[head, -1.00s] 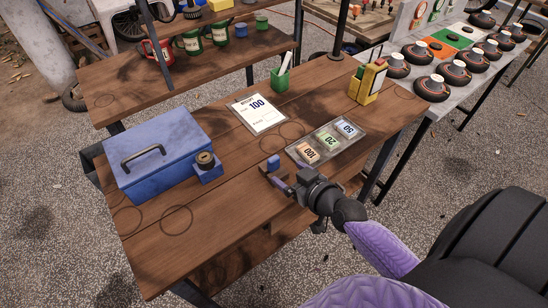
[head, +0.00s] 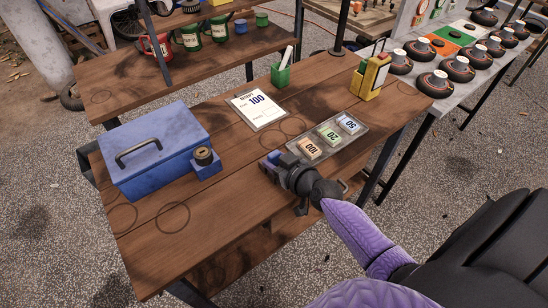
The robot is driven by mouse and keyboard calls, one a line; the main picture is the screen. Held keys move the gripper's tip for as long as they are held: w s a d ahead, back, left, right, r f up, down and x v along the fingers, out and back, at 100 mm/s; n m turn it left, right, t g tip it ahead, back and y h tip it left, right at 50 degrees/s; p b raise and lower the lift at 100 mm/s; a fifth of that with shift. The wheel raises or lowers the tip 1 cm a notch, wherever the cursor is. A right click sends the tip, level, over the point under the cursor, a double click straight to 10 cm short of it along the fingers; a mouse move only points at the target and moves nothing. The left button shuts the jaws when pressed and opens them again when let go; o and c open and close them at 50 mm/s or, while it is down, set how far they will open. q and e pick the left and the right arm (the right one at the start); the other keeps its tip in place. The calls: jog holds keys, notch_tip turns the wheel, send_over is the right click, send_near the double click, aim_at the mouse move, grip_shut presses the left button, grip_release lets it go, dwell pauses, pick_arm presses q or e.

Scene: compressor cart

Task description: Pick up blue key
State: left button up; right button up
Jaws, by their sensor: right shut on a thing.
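The blue key (head: 274,156) is a small blue piece at the front part of the wooden table, just left of the banknote tray. My right gripper (head: 272,163) reaches in from the lower right and is shut on it, hiding most of it. I cannot tell whether the key touches the table or is slightly raised. A blue cash box (head: 155,150) with a dark handle stands to the left, with a blue lock block (head: 206,163) at its right side. My left gripper is not in view.
The clear tray (head: 328,150) of notes marked 100, 20 and 50 lies close right of my right gripper. A price card (head: 260,108), green pen cup (head: 281,75) and yellow holder (head: 370,78) stand behind. The front left tabletop is clear.

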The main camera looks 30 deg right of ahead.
grip_shut()
